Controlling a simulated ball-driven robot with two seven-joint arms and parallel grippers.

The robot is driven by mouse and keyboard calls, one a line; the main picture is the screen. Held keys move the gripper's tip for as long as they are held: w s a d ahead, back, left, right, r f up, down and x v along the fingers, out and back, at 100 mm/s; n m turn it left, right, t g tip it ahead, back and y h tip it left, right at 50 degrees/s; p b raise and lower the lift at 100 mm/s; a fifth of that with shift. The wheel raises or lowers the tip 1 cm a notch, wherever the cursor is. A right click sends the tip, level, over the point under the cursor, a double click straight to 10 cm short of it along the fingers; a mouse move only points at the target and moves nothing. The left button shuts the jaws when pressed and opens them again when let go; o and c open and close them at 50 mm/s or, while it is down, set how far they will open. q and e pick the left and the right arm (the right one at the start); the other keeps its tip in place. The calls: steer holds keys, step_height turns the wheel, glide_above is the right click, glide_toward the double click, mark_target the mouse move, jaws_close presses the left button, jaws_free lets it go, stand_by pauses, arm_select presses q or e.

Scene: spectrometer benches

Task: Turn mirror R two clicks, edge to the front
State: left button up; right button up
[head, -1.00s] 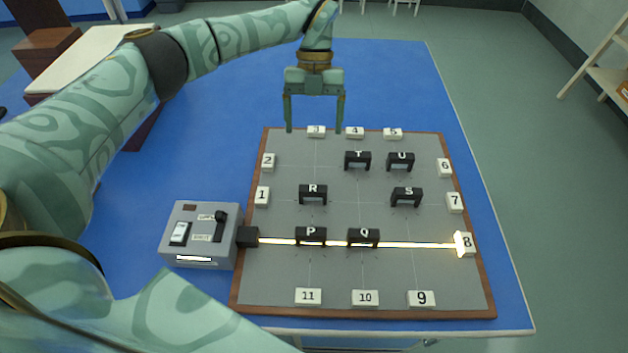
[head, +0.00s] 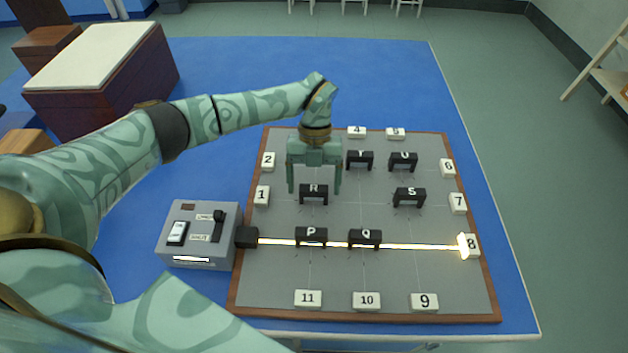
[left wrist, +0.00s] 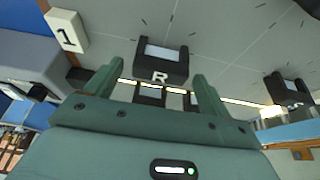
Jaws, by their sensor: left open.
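Mirror R (head: 313,193) is a black block-shaped mount with a white letter on top, on the grey board (head: 340,275). My left gripper (head: 314,190) is open and points down, its two fingers appearing on either side of mirror R in the head view. In the left wrist view mirror R (left wrist: 161,64) shows beyond and between the two open fingertips (left wrist: 150,78), with a pale face. It does not look gripped. Whether the fingers are level with the mount is hard to tell. My right gripper is not in view.
Mirrors P (head: 311,237) and Q (head: 365,238) stand on the bright beam from the grey lamp box (head: 200,235) to marker 8 (head: 472,245). Mirrors T (head: 360,159), U (head: 403,161) and S (head: 409,197) stand right of the gripper. Numbered white markers line the board's edges.

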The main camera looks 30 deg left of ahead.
arm_select(q)
steer(key=c, duration=1)
steer(key=shift+r+n+p, duration=0.25)
steer(key=shift+n+p, duration=0.55)
steer(key=shift+p, duration=0.2)
steer(key=n+t+p, duration=0.1)
steer(key=n+p, duration=0.3)
steer(key=p, duration=0.2)
steer(key=n+t+h+p, duration=0.1)
steer(key=n+t+p, duration=0.1)
steer(key=n+p, duration=0.3)
steer(key=n+t+h+p, duration=0.1)
steer(key=n+t+p, duration=0.1)
steer(key=n+p, duration=0.2)
steer(key=shift+s+a+n+p, duration=0.15)
steer(key=shift+s+n+p, duration=0.25)
steer(key=shift+p, duration=1.05)
steer(key=shift+f+n+t+p, duration=0.15)
steer(key=shift+n+t+p, duration=0.35)
steer(key=shift+n+p, duration=0.85)
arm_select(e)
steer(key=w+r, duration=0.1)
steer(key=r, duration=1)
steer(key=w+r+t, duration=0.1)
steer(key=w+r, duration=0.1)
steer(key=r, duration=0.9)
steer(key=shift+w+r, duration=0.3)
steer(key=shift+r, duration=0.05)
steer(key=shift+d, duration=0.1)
